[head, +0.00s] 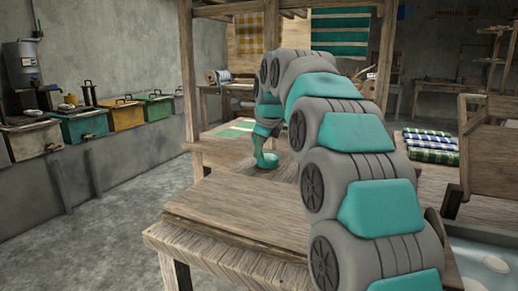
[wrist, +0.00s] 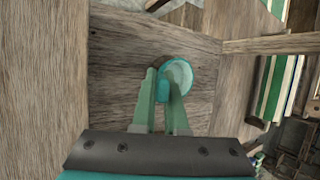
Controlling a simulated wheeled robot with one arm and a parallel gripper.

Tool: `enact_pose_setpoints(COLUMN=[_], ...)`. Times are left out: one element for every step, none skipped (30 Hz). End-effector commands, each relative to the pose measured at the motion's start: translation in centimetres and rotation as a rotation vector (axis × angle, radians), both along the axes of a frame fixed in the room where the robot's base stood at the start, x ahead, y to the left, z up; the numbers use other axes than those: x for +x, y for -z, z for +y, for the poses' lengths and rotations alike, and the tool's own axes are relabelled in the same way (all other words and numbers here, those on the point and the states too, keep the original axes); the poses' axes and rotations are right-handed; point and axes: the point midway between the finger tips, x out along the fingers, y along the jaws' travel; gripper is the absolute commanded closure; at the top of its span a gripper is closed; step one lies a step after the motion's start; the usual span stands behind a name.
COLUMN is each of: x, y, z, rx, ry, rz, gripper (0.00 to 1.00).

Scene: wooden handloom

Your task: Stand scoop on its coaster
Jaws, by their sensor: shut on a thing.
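The scoop (wrist: 181,72) is a teal, round-bowled thing in the wrist view, just beyond my fingertips. My gripper (wrist: 162,85) has its two pale green fingers shut on the scoop's teal near part. In the head view the scoop (head: 267,161) shows as a small teal shape at the lower end of my arm, over the wooden loom surface. My gripper (head: 260,143) points down just above it. I cannot tell whether the scoop touches the wood. I cannot make out a coaster; it may be hidden under the scoop or behind my arm.
A wooden board (head: 240,210) lies in front, with a loom post (head: 190,90) at the left. A green flat piece (head: 236,130) lies behind the gripper. Folded striped cloths (head: 430,146) are at the right. A wooden beam (wrist: 270,43) crosses right of the scoop in the wrist view.

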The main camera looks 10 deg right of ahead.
Motion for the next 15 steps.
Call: enact_pose_setpoints(x=[-0.01,0.01,0.01,0.03,0.03,0.03,0.02,0.02,0.02,0.01,0.01,0.02,0.03,0.03,0.02], y=[0.13,0.16,0.14,0.13,0.13,0.13,0.13,0.16,0.24,0.34,0.45,0.39,0.36,0.36,0.35], z=[0.01,0.00,-0.01,-0.01,-0.01,-0.01,-0.01,-0.02,-0.02,-0.02,-0.03,-0.02,-0.02,-0.02,-0.02], rx=[0.000,0.000,0.000,0.000,0.000,0.000,0.000,0.000,0.000,0.000,-0.001,0.000,0.000,0.000,0.000], ry=[0.000,0.000,0.000,0.000,0.000,0.000,0.000,0.000,0.000,0.000,0.000,0.000,0.000,0.000,0.000], rz=[0.000,0.000,0.000,0.000,0.000,0.000,0.000,0.000,0.000,0.000,0.000,0.000,0.000,0.000,0.000], gripper=[1.00,1.00,1.00,1.00,1.00,1.00,1.00,1.00,1.00,1.00,1.00,0.86,0.83,0.79,0.75])
